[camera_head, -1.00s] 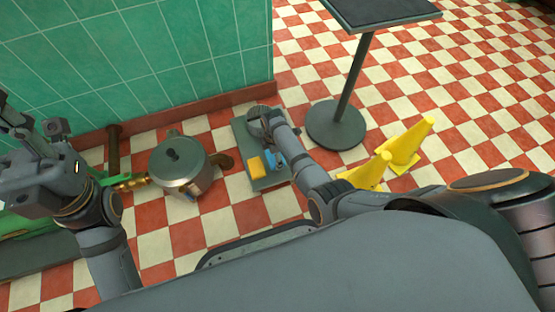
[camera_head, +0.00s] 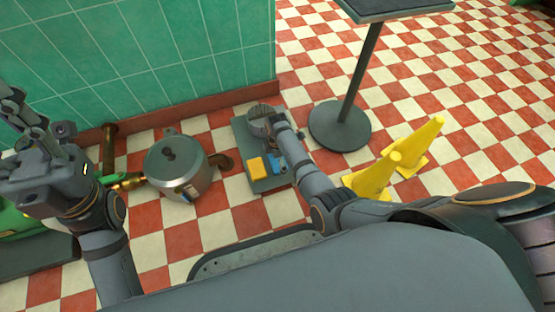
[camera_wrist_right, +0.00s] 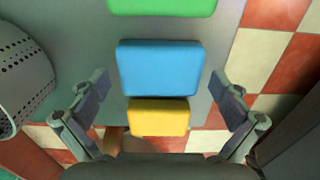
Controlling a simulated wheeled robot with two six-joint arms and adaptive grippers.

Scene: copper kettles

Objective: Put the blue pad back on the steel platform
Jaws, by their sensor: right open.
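The blue pad (camera_head: 277,163) shows over the grey platform (camera_head: 243,137), beside a yellow pad (camera_head: 256,167). In the right wrist view the blue pad (camera_wrist_right: 160,66) lies between a green pad (camera_wrist_right: 162,5) and the yellow pad (camera_wrist_right: 158,117). I cannot tell whether it rests flat on the platform. My right gripper (camera_wrist_right: 160,88) is open, one finger on each side of the blue pad, with gaps showing. In the head view my right arm hides the green pad. My left gripper (camera_head: 45,150) is at the left; its jaws are unclear.
A perforated metal cylinder (camera_wrist_right: 22,80) stands at the platform's left in the wrist view. A kettle (camera_head: 178,172) stands left of the platform. A stand with a round base (camera_head: 340,127) and two yellow cones (camera_head: 372,178) are to the right. Green tiled wall (camera_head: 140,50) lies behind.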

